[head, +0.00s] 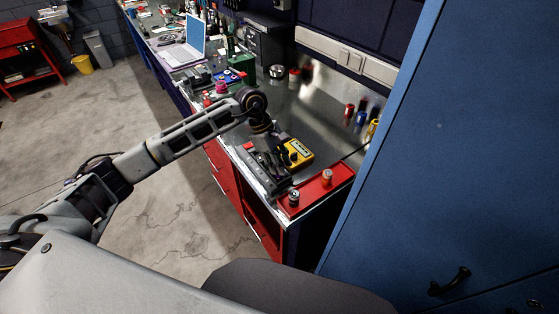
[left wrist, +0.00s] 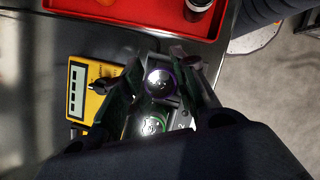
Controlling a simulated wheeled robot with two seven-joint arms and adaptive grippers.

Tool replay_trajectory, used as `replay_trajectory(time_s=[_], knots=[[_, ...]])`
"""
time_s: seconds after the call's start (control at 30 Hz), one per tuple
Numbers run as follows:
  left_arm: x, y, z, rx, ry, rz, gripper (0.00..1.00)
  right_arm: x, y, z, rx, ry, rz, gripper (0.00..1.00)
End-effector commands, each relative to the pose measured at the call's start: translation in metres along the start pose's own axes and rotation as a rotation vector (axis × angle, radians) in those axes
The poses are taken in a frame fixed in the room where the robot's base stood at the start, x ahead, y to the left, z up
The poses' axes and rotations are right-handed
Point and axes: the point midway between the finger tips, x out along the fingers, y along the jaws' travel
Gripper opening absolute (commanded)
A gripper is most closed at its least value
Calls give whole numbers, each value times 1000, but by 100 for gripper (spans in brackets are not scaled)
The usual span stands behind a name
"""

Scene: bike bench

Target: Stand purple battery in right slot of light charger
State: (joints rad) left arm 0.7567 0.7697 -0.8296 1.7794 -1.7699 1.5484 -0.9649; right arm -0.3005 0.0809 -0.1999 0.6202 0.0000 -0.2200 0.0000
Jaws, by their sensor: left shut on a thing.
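My left gripper (head: 268,146) points down over the charger (head: 258,171), a dark block along the bench's front edge. In the left wrist view its fingers close on both sides of the purple battery (left wrist: 159,82), whose round, purple-rimmed end faces the camera. A green-rimmed battery (left wrist: 150,125) shows beside it, nearer the palm. A "2" marking and a small light show on the charger (left wrist: 188,118). How deep the purple battery sits is hidden. My right gripper is in neither view.
A yellow multimeter (head: 298,152) stands close beside the charger; it also shows in the left wrist view (left wrist: 88,92). A red tray (head: 318,190) with two upright cells lies at the bench end. A tall blue cabinet (head: 450,150) stands at right.

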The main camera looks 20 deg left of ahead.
Motion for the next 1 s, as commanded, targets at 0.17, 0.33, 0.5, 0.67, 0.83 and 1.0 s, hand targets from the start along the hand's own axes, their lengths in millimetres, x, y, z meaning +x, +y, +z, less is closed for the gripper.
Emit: replay_trajectory(time_s=[0.17,0.33,0.5,0.67,0.83,1.0], knots=[[8,0,-3,0,0,0,2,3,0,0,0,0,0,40],[9,0,-4,0,0,1,2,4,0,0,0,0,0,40],[9,0,-4,0,0,1,2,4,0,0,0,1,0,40],[9,0,-4,0,0,1,2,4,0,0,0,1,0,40],[9,0,-4,1,0,1,2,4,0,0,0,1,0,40],[9,0,-4,1,0,1,2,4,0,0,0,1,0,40]])
